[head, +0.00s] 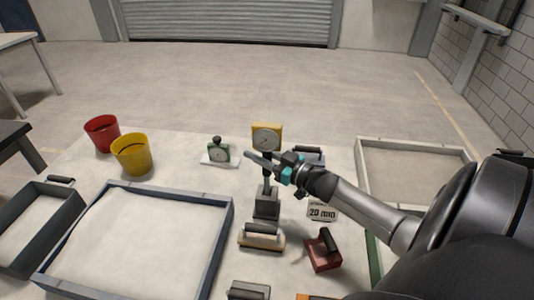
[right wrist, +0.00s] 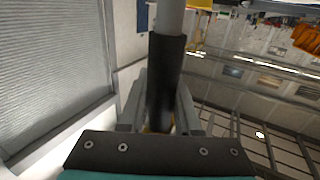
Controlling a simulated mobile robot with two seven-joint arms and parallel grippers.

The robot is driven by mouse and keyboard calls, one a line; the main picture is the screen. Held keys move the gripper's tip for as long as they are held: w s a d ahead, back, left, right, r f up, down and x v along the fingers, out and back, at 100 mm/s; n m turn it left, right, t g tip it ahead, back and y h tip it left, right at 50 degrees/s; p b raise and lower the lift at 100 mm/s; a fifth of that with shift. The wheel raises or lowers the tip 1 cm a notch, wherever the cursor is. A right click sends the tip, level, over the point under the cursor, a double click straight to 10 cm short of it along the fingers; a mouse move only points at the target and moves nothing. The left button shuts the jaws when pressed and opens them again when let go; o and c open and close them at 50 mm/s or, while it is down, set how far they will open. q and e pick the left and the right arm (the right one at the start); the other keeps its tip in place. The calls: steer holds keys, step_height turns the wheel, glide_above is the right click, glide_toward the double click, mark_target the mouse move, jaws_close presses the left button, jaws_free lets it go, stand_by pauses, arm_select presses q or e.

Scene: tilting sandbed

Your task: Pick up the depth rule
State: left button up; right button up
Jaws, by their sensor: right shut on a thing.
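My right gripper (head: 283,168) is shut, held above the sand table in front of the yellow-faced dial on a post. In the right wrist view, its grey fingers close around the black sleeve of a straight grey rod, the depth rule (right wrist: 165,75). The rod runs up out of the picture from the sleeve. In the head view a thin grey bar, apparently the rule (head: 260,157), sticks out to the left of the gripper; its far end and the gripped part are hard to tell apart from the fingers. My left gripper is not in view.
A sand tray (head: 230,210) fills the left, another (head: 365,170) the right. A wooden float (head: 262,241), a red block (head: 323,252) and a 20 mm sign (head: 321,212) lie nearer.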

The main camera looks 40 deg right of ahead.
jaws_close()
steer(key=shift+r, duration=0.15)
step_height(320, 180, up, 30)
steer(key=p, duration=1.7)
